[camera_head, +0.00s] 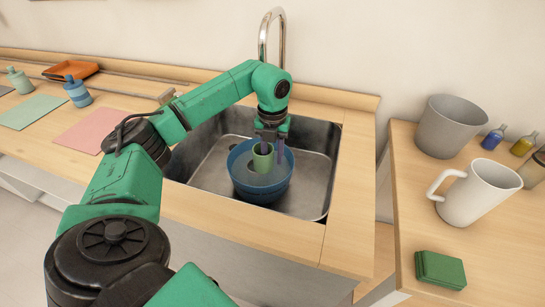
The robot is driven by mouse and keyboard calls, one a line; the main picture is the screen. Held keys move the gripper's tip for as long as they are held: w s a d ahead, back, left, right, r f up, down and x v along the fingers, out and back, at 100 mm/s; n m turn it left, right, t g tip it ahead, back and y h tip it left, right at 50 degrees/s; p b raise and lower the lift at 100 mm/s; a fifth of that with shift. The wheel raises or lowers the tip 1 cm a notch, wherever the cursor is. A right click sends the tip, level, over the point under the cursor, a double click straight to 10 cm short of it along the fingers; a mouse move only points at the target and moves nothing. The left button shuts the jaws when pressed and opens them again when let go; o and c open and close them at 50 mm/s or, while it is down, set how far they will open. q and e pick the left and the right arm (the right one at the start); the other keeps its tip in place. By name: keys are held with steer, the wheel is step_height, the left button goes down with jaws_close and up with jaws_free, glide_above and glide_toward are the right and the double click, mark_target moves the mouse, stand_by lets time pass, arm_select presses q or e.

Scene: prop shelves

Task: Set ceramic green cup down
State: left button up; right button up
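The small green cup (263,162) is upright inside the blue bowl (262,190), which stands in the metal sink. My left gripper (266,150) points down over the bowl, with its fingers at the cup. One dark finger shows just right of the cup; the other is partly hidden. I cannot tell whether the fingers press on the cup, or whether its base touches the bowl. My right gripper is not in view.
The metal sink (316,166) has a faucet (283,40) behind it. The left counter holds a pink mat (92,131), green mat (32,112), bottles and an orange tray (71,69). The right table holds a grey bucket (449,127), white pitcher (480,191) and green block (440,269).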

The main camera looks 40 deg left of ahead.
arm_select(q)
step_height(320, 180, up, 12)
steer(key=p, duration=0.1)
steer(key=shift+f, duration=0.15)
stand_by(0.3)
